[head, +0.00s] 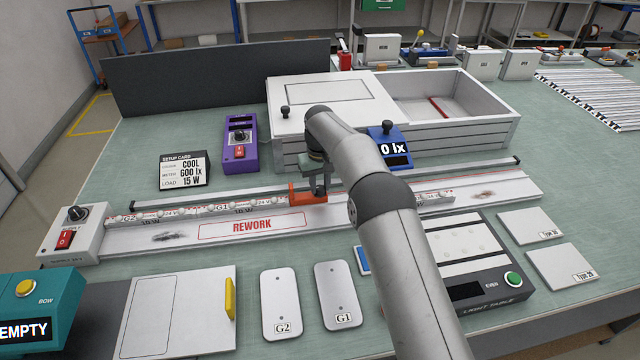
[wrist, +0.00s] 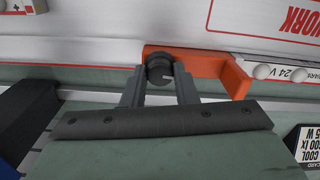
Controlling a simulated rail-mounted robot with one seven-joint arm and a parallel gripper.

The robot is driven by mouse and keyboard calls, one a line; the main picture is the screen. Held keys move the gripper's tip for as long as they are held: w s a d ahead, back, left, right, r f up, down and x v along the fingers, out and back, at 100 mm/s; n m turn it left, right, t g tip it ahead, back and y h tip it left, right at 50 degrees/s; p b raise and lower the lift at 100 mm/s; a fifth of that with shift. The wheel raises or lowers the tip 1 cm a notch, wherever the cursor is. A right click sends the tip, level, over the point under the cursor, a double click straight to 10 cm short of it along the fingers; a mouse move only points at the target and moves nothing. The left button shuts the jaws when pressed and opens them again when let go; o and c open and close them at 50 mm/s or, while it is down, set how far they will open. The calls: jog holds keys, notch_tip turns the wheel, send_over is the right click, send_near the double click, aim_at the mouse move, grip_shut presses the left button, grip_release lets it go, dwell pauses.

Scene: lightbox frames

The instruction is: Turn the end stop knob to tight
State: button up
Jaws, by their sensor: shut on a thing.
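The orange end stop (head: 302,197) sits on the long rail beside the REWORK label. In the wrist view the orange end stop (wrist: 225,68) is an angled bracket with a round black knob (wrist: 158,68) at its left part. My gripper (wrist: 159,80) is shut on the knob, one grey finger on each side. A small pale mark shows on the knob's face; I cannot read any tight or loose marking. In the head view my gripper (head: 320,186) is over the end stop, and the knob is hidden behind it.
A purple box (head: 240,150) and a setup card (head: 184,170) stand behind the rail. A large white box (head: 420,135) and a lux meter (head: 388,138) are behind my arm. A light table (head: 490,290) and plates G1 (head: 337,285) and G2 (head: 281,295) lie in front.

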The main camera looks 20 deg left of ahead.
aim_at(320, 188)
jog(key=m, duration=1.4)
dwell(0.4)
jog(key=o, duration=1)
jog(key=shift+r, duration=0.1)
notch_tip(320, 188, up, 17)
jog(key=p, duration=0.4)
jog(key=shift+r, duration=0.1)
